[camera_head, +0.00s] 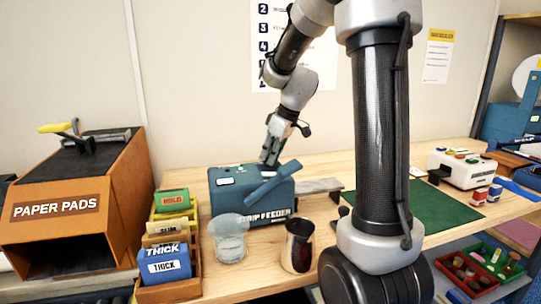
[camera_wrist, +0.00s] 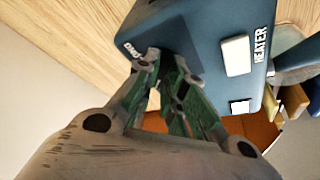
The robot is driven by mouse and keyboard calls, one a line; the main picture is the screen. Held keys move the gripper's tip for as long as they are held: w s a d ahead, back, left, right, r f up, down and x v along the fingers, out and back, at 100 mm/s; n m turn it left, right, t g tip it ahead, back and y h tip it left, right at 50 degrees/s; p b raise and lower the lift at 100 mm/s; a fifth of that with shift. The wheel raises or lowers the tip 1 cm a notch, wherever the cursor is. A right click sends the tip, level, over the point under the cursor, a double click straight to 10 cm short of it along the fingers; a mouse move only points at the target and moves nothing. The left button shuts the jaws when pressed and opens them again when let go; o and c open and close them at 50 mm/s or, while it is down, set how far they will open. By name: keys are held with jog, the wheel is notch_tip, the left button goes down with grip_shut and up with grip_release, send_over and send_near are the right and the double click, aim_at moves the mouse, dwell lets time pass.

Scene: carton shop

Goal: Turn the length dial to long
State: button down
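The blue strip feeder (camera_head: 228,200) stands on the wooden bench, with a blue lever slanting across its front. My gripper (camera_head: 268,160) points down at the back of its top. In the wrist view, my fingertips (camera_wrist: 160,72) are close together over a dark patch on the feeder's top (camera_wrist: 205,30), beside a small white label that I cannot read clearly. The length dial cannot be made out; my fingers may hide it. Whether the fingers are shut on anything is unclear. A white rocker (camera_wrist: 237,55) marked HEATER and a smaller white square (camera_wrist: 240,107) lie to the right.
A clear cup (camera_head: 229,240) and a dark metal cup (camera_head: 297,247) stand before the feeder. A green mat (camera_head: 440,205) and a white machine (camera_head: 462,170) lie to the right.

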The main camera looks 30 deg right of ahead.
jog(key=shift+m, duration=0.3)
jog(key=m, duration=0.2)
jog(key=m+h, duration=0.1)
jog(key=shift+s+a+m+t, duration=0.1)
jog(key=shift+a+m+t, duration=0.1)
jog(key=shift+m+t, duration=0.2)
jog(key=m+h, duration=0.2)
jog(key=m, duration=0.2)
jog(key=shift+a, duration=0.1)
jog(key=m+h, duration=0.1)
jog(key=m, duration=0.4)
jog(key=shift+g+h, duration=0.4)
jog(key=m+g+h, duration=0.1)
jog(key=m, duration=0.3)
jog(key=shift+a+f+m, duration=0.1)
jog(key=shift+m, duration=0.2)
jog(key=c, duration=1.5)
grip_release()
